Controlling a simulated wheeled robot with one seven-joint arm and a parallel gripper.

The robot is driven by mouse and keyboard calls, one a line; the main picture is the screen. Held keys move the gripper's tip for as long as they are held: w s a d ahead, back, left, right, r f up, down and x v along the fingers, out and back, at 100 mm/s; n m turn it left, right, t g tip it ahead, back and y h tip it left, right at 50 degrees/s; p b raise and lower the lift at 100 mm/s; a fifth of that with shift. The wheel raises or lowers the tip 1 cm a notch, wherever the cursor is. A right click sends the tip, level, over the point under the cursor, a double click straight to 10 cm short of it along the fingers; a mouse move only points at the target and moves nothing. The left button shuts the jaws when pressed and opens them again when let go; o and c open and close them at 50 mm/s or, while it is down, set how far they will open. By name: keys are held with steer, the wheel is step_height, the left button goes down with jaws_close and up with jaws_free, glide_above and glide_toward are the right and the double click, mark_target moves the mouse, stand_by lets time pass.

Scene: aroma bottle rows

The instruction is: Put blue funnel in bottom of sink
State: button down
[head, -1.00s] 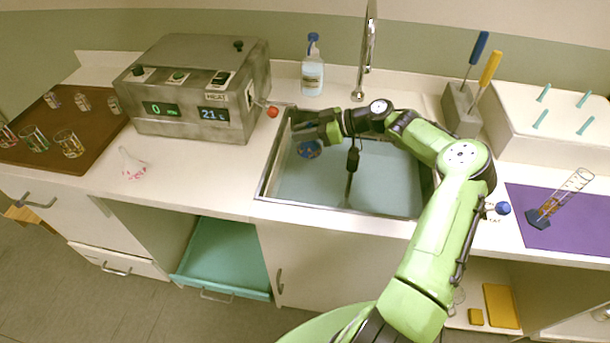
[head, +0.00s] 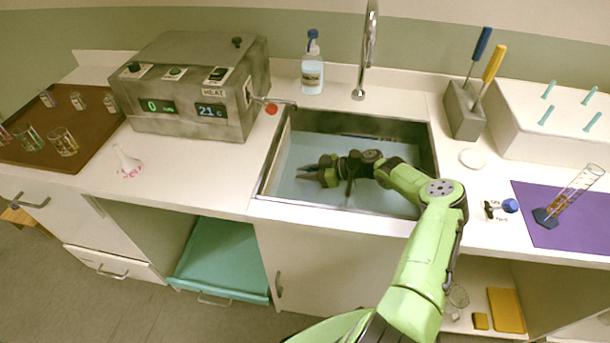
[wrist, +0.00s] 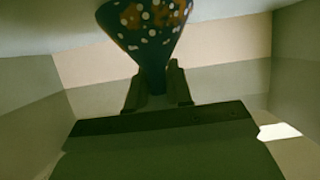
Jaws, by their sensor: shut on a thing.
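The blue funnel (wrist: 145,28), with white and orange spots, shows at the top of the wrist view, its narrow end between my fingers. My gripper (wrist: 157,88) is shut on that narrow end. In the head view my gripper (head: 314,173) reaches down inside the sink (head: 302,195), pointing left, below the rim level. I cannot make out the funnel in the head view. I cannot tell whether it touches the sink bottom.
The sink walls surround my gripper, with a faucet (head: 368,50) behind. A heating box (head: 192,90) stands left of the sink, and a red-tipped lever (head: 271,108) sits near its left rim. A white funnel (head: 127,163) is on the left counter.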

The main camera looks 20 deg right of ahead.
steer(key=shift+f, duration=0.1)
steer(key=c, duration=1)
jaws_free()
steer(key=shift+r, duration=0.2)
steer(key=p+v, duration=0.1)
steer(key=v, duration=1.1)
steer(key=shift+r, duration=0.1)
